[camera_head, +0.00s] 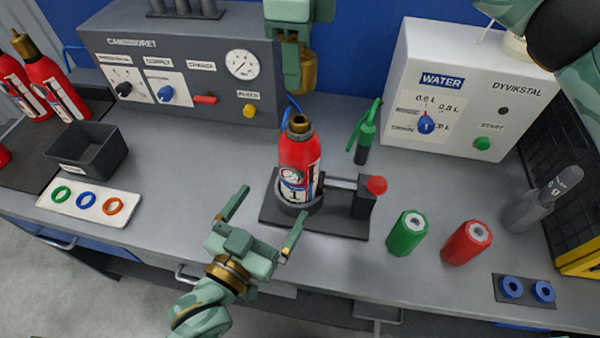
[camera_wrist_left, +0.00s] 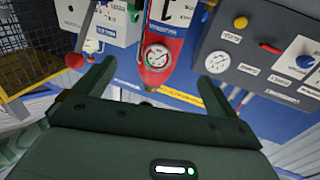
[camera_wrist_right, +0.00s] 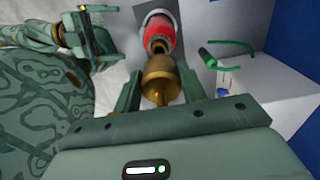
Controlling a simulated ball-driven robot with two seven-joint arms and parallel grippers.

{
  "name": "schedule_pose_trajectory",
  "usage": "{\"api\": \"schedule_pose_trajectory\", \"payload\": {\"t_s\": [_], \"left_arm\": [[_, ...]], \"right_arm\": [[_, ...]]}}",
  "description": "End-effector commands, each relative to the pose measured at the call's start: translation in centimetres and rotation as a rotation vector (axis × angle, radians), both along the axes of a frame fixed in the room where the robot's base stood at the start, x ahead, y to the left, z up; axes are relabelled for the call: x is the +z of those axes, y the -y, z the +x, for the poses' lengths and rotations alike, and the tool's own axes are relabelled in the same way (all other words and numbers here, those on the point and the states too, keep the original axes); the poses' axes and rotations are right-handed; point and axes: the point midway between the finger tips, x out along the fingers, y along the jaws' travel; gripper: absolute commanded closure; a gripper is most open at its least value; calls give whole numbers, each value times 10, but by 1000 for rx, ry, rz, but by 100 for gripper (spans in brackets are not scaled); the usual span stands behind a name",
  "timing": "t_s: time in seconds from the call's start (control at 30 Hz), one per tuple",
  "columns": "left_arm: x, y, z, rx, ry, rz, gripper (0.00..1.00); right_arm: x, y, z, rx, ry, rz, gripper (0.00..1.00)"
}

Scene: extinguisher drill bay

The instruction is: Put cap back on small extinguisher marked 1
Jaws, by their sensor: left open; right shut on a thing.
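The red small extinguisher marked 1 (camera_head: 297,160) stands upright in a dark holder (camera_head: 335,219), its brass neck (camera_head: 299,124) bare. My right gripper (camera_head: 303,84) is shut on the brass cap (camera_head: 306,68), above the neck in the head view. In the right wrist view the cap (camera_wrist_right: 160,80) lines up roughly with the extinguisher (camera_wrist_right: 160,32); the exact gap is unclear. My left gripper (camera_head: 273,218) is open and empty in front of the extinguisher, fingers pointing at it, not closed on it. The left wrist view shows the extinguisher (camera_wrist_left: 162,55) between and beyond the fingers.
A grey panel (camera_head: 185,70) and white water box (camera_head: 455,90) line the back. Left holds a bin (camera_head: 87,150) and ring tray (camera_head: 90,204).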

Motion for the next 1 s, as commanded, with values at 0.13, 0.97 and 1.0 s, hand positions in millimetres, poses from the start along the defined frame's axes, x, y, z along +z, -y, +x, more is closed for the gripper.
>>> {"api": "schedule_pose_trajectory", "payload": {"t_s": [0.13,0.97,1.0], "left_arm": [[0,2,5,1,0,1,4],[0,52,107,1,-1,2,4],[0,52,108,1,-1,2,4]], "right_arm": [[0,0,0,0,0,1,88],[0,0,0,1,0,1,88],[0,0,0,1,0,1,88]]}}
